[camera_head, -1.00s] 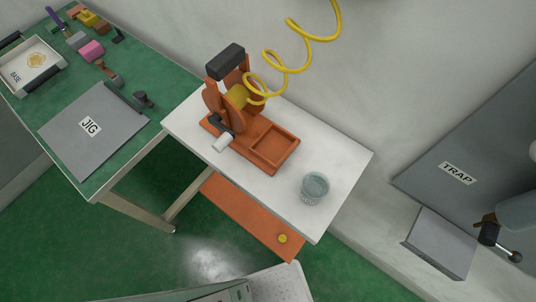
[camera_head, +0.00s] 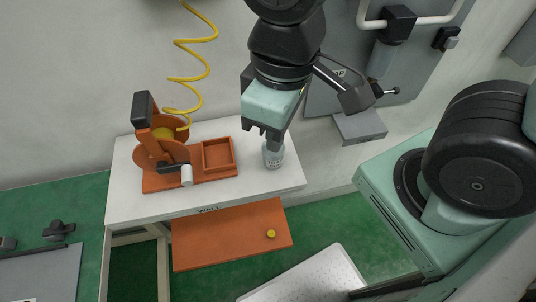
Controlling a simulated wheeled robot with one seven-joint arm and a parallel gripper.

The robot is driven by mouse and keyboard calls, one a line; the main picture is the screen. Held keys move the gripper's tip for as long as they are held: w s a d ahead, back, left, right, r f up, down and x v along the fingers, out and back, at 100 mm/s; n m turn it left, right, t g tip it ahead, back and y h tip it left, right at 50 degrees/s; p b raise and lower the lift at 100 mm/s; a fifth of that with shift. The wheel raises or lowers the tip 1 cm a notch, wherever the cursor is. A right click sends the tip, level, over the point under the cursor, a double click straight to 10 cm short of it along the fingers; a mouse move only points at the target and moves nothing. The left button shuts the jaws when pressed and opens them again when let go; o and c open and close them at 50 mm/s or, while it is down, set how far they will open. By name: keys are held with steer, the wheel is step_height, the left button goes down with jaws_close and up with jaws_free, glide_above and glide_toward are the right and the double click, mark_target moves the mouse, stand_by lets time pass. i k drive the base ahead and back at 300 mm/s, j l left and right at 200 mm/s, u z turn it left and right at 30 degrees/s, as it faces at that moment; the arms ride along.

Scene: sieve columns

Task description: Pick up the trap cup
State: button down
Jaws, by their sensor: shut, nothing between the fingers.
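The trap cup (camera_head: 273,157) is a small clear grey cup with dark lettering. It stands upright near the right end of the white table (camera_head: 206,205). My gripper (camera_head: 268,135) is above the cup, pointing down, with its dark fingers at about the height of the cup's rim in the picture. The fingers are shut and hold nothing. They hide part of the cup's top, and I cannot tell whether they touch it.
An orange machine (camera_head: 160,150) with a square tray (camera_head: 218,154) stands left of the cup. A yellow coiled hose (camera_head: 187,78) hangs behind. An orange shelf (camera_head: 220,243) juts out below the table front. A grey wall panel with a small ledge (camera_head: 362,126) is at right.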

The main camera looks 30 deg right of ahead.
mark_target(272, 160)
steer(key=k+j, duration=0.1)
steer(key=j, duration=0.35)
steer(key=k+j, duration=0.15)
steer(key=j, duration=0.3)
steer(key=k+j, duration=0.1)
steer(key=j, duration=0.3)
steer(key=k+j, duration=0.15)
steer(key=j, duration=0.3)
steer(key=k+j, duration=0.1)
steer(key=j, duration=0.35)
